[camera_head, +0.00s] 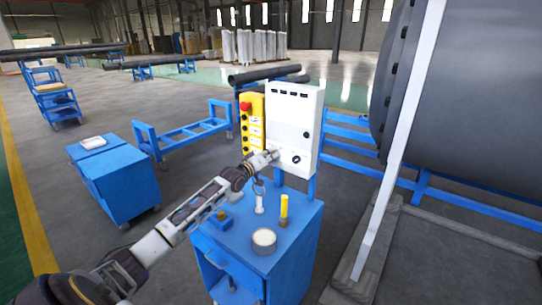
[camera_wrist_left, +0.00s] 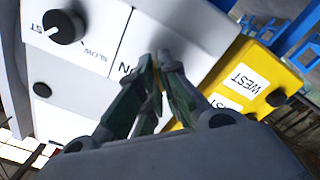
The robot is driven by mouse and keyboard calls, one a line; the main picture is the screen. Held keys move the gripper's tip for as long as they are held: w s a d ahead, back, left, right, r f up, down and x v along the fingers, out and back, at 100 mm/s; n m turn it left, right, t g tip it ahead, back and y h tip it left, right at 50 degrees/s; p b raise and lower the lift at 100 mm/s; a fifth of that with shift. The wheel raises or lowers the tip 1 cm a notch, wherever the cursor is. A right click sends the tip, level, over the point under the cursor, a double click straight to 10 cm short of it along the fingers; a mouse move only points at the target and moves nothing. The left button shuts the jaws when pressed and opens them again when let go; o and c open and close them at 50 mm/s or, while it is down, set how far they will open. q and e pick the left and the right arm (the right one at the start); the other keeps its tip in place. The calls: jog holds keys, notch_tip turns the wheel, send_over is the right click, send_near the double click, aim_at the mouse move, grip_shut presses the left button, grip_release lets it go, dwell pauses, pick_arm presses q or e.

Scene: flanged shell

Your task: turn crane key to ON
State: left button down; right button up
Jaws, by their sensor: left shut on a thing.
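The white control box (camera_head: 297,118) stands upright on a post behind the blue cabinet. My left gripper (camera_head: 271,155) reaches its lower left front, beside a black rotary knob (camera_head: 296,158). In the left wrist view the fingertips (camera_wrist_left: 161,60) are close together against the white panel (camera_wrist_left: 195,30), shut on the crane key. The key itself is hidden between the fingers, so its angle cannot be told. A partly covered label ending in "N" is just left of the fingertips. The knob (camera_wrist_left: 64,26) with a "SLOW" label is farther left. My right gripper is not in view.
A yellow pendant (camera_head: 251,124) with a red button hangs beside the box; it also shows in the left wrist view (camera_wrist_left: 240,80). Below my arm, the blue cabinet (camera_head: 290,245) carries a round tin (camera_head: 264,241), a yellow cylinder (camera_head: 284,207) and a white bottle (camera_head: 259,204).

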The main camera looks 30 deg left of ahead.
pick_arm(q)
jog(key=shift+m, duration=0.4)
jog(key=m+p, duration=0.3)
jog(key=m, duration=1.3)
jog(key=shift+f+m+p, duration=0.1)
jog(key=shift+m+p, duration=0.2)
jog(key=shift+m, duration=0.1)
